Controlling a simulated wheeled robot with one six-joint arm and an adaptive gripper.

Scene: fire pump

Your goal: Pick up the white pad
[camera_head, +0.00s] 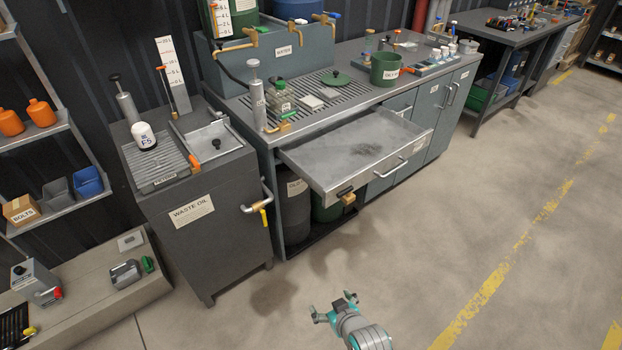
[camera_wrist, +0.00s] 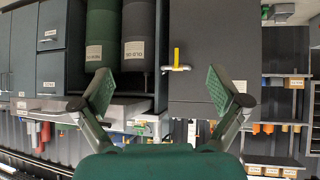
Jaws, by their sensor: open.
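A small white pad (camera_head: 311,102) lies flat on the slatted drain grille of the grey workbench (camera_head: 350,62) in the head view. A second pale flat piece (camera_head: 329,93) lies right beside it; I cannot tell whether it is a separate pad. My gripper (camera_head: 333,305) is low in front of the bench, over the floor and well apart from the pad. In the wrist view its two green-padded fingers (camera_wrist: 161,92) are spread wide with nothing between them. I cannot make out the pad in the wrist view, which appears upside down.
An empty metal drawer (camera_head: 350,150) sticks out from the bench front. A pump bottle (camera_head: 257,95), a clear green-capped bottle (camera_head: 281,97), a green lid (camera_head: 336,78) and a green pot (camera_head: 384,69) stand near the pad. The waste oil cabinet (camera_head: 205,220) is at left. Floor at right is clear.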

